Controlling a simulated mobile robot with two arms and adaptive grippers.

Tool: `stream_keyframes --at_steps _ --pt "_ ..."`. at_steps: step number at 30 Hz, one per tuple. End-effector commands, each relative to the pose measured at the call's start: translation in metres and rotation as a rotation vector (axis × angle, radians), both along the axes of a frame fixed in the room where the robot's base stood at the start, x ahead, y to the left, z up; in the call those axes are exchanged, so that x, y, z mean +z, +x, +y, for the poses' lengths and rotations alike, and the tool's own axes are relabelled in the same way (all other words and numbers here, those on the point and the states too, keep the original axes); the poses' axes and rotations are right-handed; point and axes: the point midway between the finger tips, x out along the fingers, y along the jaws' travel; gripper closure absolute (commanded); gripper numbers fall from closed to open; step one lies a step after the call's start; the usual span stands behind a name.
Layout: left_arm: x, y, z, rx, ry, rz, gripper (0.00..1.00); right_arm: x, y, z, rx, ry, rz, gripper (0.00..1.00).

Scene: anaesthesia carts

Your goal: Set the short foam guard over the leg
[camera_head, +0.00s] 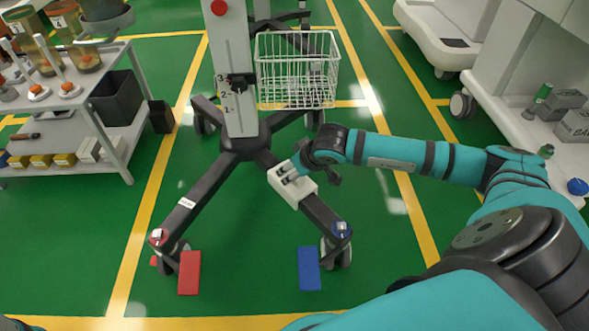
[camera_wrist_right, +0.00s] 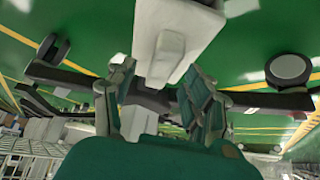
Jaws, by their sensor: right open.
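A short white foam guard (camera_head: 292,190) sits on the dark front-right leg (camera_head: 319,211) of the wheeled stand, between the hub and the blue-marked caster. The leg comes out beyond its lower end. How fully it is seated cannot be told. My right gripper (camera_head: 288,174) is open at the guard's upper end. In the right wrist view, the guard (camera_wrist_right: 172,45) is in front of the open fingers of my right gripper (camera_wrist_right: 162,100), which are on either side of a pale part. Contact cannot be told. My left gripper is out of view.
The stand's pale column (camera_head: 235,80) and wire basket (camera_head: 297,70) are behind my gripper. A red block (camera_head: 189,272) and a blue block (camera_head: 309,268) lie on the floor by the front casters. A grey shelf cart (camera_head: 120,125) is at left. Green floor between the front legs is clear.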

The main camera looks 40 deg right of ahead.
Motion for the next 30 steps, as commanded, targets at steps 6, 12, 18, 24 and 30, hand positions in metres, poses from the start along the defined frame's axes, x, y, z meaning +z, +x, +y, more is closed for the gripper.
stream_keyframes --at_steps 6,12,18,24,30 --pt "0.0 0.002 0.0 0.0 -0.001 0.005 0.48 0.007 -0.004 -0.001 0.0 -0.001 -0.001 0.48" --pt "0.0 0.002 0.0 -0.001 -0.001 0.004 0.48 0.039 -0.023 -0.003 0.0 -0.005 -0.003 0.48" --pt "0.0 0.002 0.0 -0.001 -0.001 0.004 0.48 0.074 -0.047 -0.004 0.001 -0.004 -0.002 0.48" --pt "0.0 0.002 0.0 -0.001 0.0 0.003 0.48 0.096 -0.061 -0.005 0.0 -0.002 -0.001 0.48" --pt "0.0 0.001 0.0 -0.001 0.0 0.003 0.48 0.101 -0.065 -0.005 -0.001 -0.001 0.0 0.48"
